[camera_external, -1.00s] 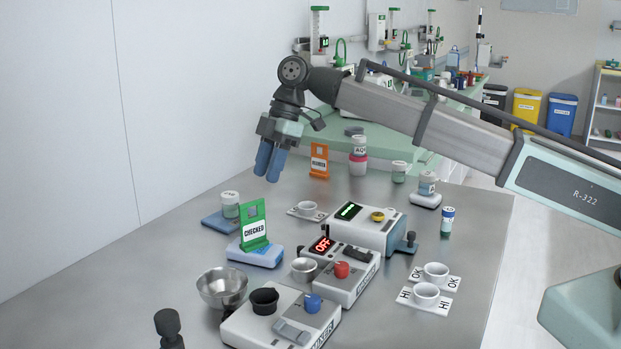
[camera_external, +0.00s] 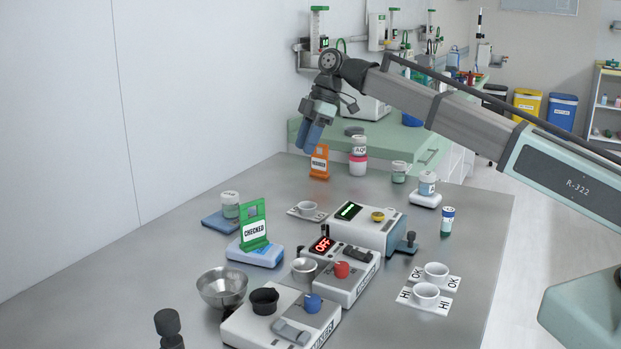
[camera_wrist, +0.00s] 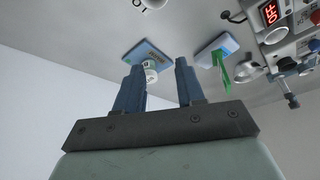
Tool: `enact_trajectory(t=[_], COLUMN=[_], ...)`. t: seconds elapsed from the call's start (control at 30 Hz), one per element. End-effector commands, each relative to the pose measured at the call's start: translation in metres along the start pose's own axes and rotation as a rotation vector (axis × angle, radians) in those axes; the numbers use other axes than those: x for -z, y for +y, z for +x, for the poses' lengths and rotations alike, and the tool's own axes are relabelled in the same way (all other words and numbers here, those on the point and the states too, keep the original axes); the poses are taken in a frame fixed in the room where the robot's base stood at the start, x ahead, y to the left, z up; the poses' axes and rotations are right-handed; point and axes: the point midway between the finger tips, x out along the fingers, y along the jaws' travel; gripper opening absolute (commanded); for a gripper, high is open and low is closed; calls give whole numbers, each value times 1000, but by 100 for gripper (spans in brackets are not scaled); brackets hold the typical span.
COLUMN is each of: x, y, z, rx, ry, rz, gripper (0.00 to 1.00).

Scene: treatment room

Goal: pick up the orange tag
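The orange tag (camera_external: 319,167) stands upright on the metal table in the external view, near the table's back edge, with a white label across its middle. My gripper (camera_external: 309,150) points down just above and in front of the tag's top, partly covering it in that view. I cannot tell whether they touch. In the wrist view the two blue fingers (camera_wrist: 157,88) stand apart with nothing between them but a background jar and blue pad. The orange tag does not show in the wrist view.
A stacked jar and pink-lidded pot (camera_external: 358,165) stand close to the right of the tag. A green CHECKED tag (camera_external: 254,226) stands on a blue-white base. The table left of the orange tag is clear.

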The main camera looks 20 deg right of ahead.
Motion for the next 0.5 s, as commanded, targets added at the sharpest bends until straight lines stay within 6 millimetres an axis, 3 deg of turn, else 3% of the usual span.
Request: enact_trajectory(t=[0.03, 0.1, 0.5], x=[-18, -39, -130], y=[18, 36, 121], z=[-8, -16, -56], rx=[-13, -28, -141], ry=[-4, -10, -55], rz=[29, 59, 243], gripper=[38, 38, 38])
